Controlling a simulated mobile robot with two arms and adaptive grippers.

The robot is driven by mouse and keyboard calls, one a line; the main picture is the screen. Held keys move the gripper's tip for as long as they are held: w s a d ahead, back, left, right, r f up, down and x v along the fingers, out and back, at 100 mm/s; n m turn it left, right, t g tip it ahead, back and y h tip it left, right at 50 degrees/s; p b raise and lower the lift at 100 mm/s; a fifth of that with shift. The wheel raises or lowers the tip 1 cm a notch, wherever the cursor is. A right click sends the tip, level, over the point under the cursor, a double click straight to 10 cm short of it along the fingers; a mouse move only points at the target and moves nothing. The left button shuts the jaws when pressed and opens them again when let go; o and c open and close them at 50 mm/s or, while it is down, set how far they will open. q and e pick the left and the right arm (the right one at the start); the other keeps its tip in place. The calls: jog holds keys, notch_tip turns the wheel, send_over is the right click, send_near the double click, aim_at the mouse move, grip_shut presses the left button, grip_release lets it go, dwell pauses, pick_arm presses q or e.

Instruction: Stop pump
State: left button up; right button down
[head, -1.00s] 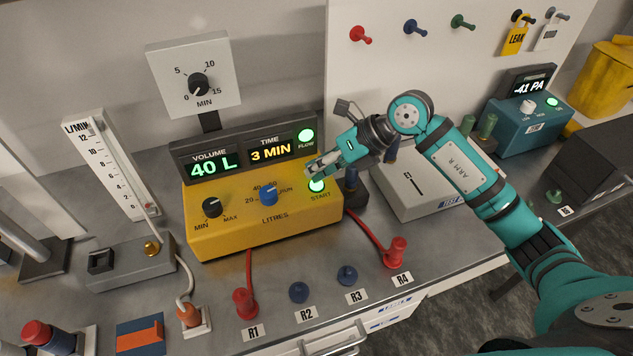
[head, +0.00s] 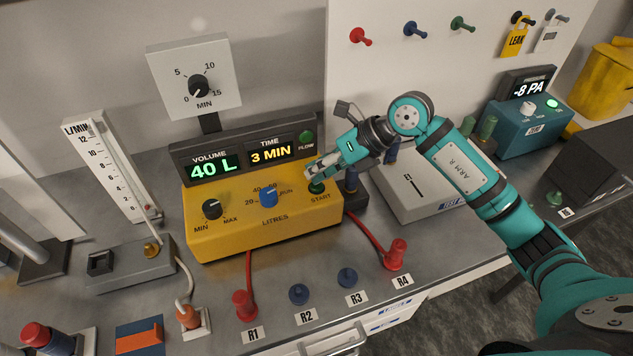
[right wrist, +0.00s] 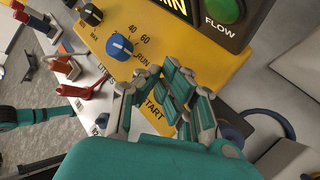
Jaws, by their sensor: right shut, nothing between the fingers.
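The yellow pump (head: 235,233) stands on the bench with its display reading 40 L and 3 MIN. Its green START button (head: 317,187) is dark, and the green FLOW lamp (head: 306,138) above is dark too. A blue litres knob (head: 269,196) and a black MIN/MAX knob (head: 212,208) are on its face. My right gripper (head: 311,172) is shut and empty, its fingertips at the START button; I cannot tell whether they touch it. In the right wrist view the fingers (right wrist: 165,105) hide the button above the START label (right wrist: 153,105). My left gripper is not in view.
A teal gauge box (head: 530,125) at the back right reads -8 PA. A flow meter (head: 112,165) stands at the left. Red tubes run from the pump to plugs R1 (head: 245,305) and R4 (head: 396,255). A white test box (head: 425,190) lies under my right arm.

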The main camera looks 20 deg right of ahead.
jog(key=shift+r, duration=0.5)
jog(key=shift+r+p, duration=1.8)
jog(key=shift+r, duration=0.75)
jog(key=shift+f, duration=0.1)
